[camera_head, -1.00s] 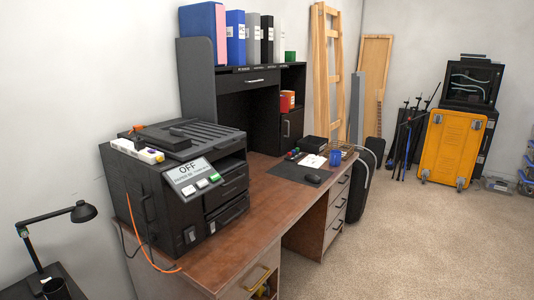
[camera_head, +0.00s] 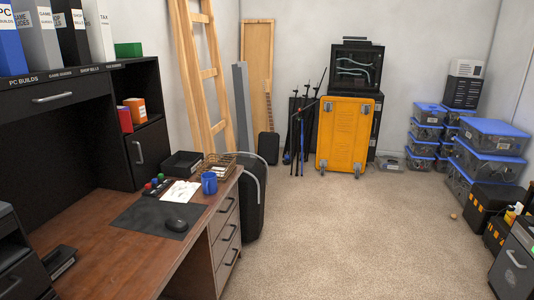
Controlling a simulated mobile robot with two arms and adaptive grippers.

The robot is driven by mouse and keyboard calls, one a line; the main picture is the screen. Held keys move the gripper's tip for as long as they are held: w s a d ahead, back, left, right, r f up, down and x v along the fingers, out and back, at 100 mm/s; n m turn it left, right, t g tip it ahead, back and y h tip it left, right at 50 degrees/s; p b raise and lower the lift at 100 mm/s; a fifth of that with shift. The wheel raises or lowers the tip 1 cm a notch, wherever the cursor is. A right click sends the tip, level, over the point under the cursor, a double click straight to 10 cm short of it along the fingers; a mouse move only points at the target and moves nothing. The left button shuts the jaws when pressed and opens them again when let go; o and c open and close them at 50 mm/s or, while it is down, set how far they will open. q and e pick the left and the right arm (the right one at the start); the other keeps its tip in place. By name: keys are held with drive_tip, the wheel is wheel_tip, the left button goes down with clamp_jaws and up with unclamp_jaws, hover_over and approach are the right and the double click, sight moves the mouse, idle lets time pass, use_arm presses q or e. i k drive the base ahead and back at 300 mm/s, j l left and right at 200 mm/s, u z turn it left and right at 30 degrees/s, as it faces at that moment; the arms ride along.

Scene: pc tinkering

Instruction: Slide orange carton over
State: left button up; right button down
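A small orange carton (camera_head: 136,111) with a white label stands in the open shelf of the black desk hutch (camera_head: 152,75), at the left of the head view. A red item (camera_head: 124,120) stands close beside it on its left. The carton's lower edge is close to the top of the small cabinet door below. Neither of my grippers shows in the head view.
The wooden desk (camera_head: 100,250) holds a dark mat with a mouse (camera_head: 176,224), a blue mug (camera_head: 209,183), a black tray (camera_head: 182,164) and a wire basket (camera_head: 217,165). Blue-lidded bins (camera_head: 490,148) and dark toolboxes line the right. The carpet (camera_head: 340,230) between is clear.

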sight(138, 108)
drive_tip(key=i+l+u, duration=0.1)
drive_tip(key=i+u, duration=0.2)
drive_tip(key=i, duration=0.25)
drive_tip(key=i+l+u, duration=0.25)
drive_tip(key=i, duration=0.3)
